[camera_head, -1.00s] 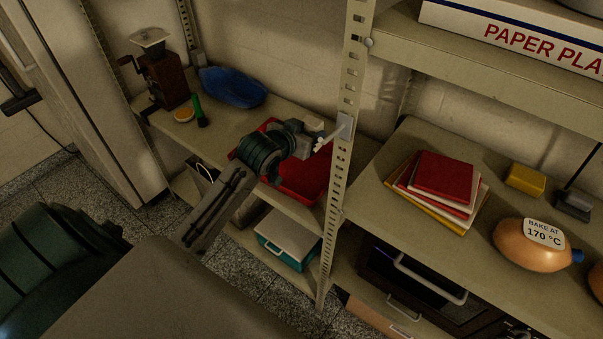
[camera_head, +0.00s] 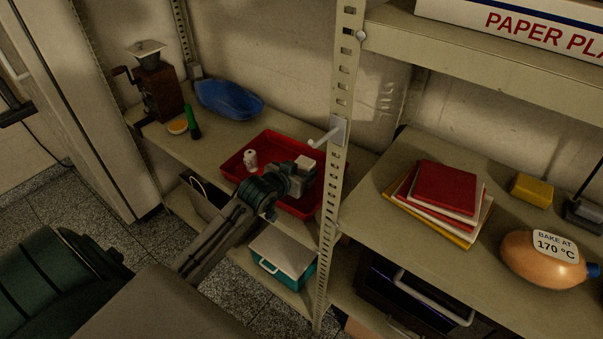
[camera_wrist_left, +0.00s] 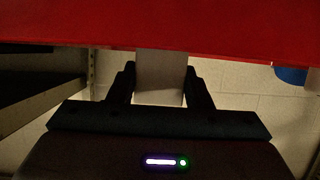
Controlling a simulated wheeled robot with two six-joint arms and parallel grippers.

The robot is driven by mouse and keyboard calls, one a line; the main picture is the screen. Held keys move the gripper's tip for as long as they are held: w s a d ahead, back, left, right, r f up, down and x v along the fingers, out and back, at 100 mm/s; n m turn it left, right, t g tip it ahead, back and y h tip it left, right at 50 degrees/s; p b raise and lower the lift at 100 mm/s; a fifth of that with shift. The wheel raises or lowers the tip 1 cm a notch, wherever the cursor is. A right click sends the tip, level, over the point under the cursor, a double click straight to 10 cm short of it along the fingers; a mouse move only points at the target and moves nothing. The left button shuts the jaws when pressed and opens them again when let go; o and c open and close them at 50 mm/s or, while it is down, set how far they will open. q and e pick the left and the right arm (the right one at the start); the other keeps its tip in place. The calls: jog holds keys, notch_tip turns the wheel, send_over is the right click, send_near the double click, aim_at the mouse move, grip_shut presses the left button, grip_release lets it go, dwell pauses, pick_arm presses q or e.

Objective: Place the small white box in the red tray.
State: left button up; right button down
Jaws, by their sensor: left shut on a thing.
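The red tray (camera_head: 233,172) lies on the middle shelf of the left rack. My left gripper (camera_head: 304,170) is over the tray's right part. It is shut on the small white box (camera_head: 306,162), whose pale top shows at the gripper's end. In the left wrist view the box (camera_wrist_left: 160,78) sits between the two dark fingers (camera_wrist_left: 160,88), with the red tray (camera_wrist_left: 160,35) across the top of the picture. I cannot tell whether the box touches the tray. A small white spool-like thing (camera_head: 250,160) stands inside the tray. My right gripper is not in view.
A rack post (camera_head: 338,140) with a white hook (camera_head: 325,137) stands close right of the gripper. A teal cooler (camera_head: 283,262) is below. Books (camera_head: 447,188) lie right.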

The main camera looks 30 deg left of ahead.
pick_arm(q)
jog(key=shift+f, duration=0.35)
jog(key=o, duration=1)
